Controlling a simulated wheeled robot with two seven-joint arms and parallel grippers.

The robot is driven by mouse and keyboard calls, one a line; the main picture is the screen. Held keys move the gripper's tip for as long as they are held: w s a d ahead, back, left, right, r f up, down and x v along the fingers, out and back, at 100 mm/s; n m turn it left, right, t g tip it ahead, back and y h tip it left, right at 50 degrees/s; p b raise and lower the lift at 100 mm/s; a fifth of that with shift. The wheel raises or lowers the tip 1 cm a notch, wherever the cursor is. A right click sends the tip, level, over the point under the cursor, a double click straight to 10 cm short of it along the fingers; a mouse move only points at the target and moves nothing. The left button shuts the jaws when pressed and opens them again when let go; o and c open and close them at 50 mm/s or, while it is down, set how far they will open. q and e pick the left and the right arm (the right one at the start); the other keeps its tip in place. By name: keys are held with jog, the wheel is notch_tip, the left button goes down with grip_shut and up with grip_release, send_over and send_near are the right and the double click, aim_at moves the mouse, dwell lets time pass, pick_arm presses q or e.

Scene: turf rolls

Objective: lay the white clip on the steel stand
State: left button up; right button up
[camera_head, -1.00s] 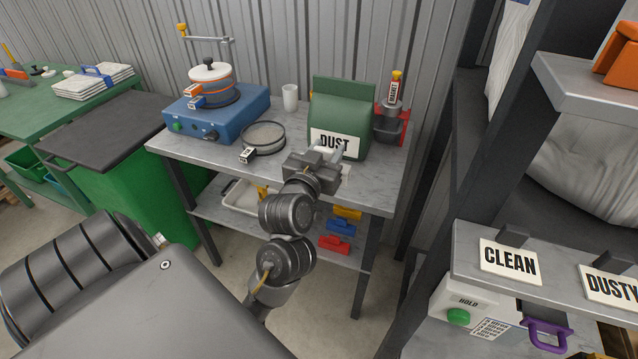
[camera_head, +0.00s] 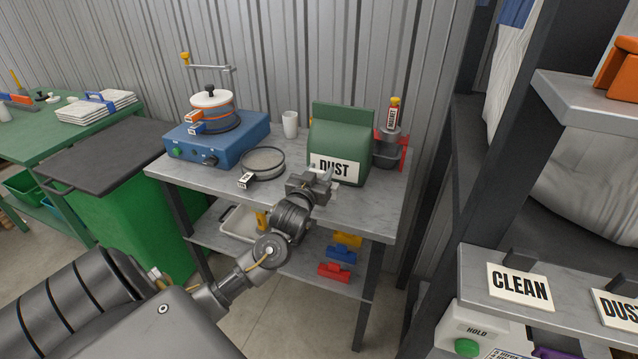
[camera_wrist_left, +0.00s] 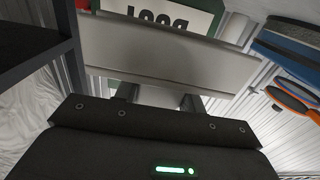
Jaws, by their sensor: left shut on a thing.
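My left gripper (camera_head: 318,186) is above the right part of the grey steel stand (camera_head: 372,204), just in front of the green DUST bag (camera_head: 335,128). It is shut on the white clip (camera_head: 335,190), which is mostly hidden by the jaws in the head view. In the left wrist view the clip (camera_wrist_left: 165,50) spans wide and pale across the fingers (camera_wrist_left: 158,98), with the upside-down DUST label behind it. Whether the clip touches the stand's top cannot be told. My right gripper is not in view.
A round sieve (camera_head: 263,162), a blue burner box (camera_head: 222,136) with a pot, a white cup (camera_head: 290,124) and a red-backed scoop holder (camera_head: 389,150) stand on the top. Coloured clips (camera_head: 341,254) lie on the lower shelf. A dark-framed rack (camera_head: 455,190) stands at the right.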

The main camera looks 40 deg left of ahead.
pick_arm(q)
jog(key=shift+w+a+f, duration=0.25)
jog(key=shift+f, duration=0.15)
notch_tip(320, 180, down, 2)
jog(key=shift+f, duration=0.1)
jog(key=shift+f+p, duration=0.3)
jog(key=shift+f, duration=0.2)
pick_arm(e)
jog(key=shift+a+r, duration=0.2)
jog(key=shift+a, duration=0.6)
pick_arm(q)
jog(key=o, duration=0.5)
jog(key=shift+f, duration=0.15)
jog(key=o, duration=0.5)
jog(key=shift+c, duration=0.2)
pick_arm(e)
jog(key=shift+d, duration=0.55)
